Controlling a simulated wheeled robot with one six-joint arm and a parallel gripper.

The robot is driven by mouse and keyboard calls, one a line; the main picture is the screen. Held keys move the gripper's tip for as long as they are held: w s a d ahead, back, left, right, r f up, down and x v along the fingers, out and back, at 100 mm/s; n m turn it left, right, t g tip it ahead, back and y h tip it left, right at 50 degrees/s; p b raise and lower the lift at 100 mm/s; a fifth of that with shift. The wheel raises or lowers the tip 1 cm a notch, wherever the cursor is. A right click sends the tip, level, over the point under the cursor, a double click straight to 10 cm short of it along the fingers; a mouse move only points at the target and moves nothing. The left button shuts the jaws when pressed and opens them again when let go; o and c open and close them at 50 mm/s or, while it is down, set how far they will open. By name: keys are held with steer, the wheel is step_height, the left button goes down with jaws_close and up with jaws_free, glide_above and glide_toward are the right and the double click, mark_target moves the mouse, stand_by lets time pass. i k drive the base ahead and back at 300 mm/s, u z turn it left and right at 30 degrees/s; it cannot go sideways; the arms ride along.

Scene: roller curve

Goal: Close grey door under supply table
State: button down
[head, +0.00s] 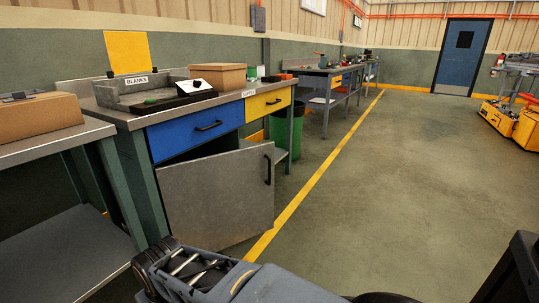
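The grey door (220,192) hangs under the supply table (130,118). It stands ajar, swung out toward me, with a dark gap between its top edge and the blue drawer (190,135). Its black upright handle (268,168) is near its right edge. The hinge side appears to be on the left. My gripper (165,260) shows low in the view, in front of and below the door, apart from the handle. Its fingers are too foreshortened to tell if they are open or shut.
A yellow drawer (268,104) is above the door's right side. A green bin (287,130) stands behind the table's right leg. A side table (50,150) with a cardboard box (40,118) is at the left. Open floor (380,185) lies to the right.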

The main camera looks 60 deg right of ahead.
mark_target(214, 203)
steer(key=z, duration=0.4)
steer(key=k, duration=0.5)
steer(key=z, duration=0.95)
steer(key=i, duration=1.15)
steer(key=u, duration=0.5)
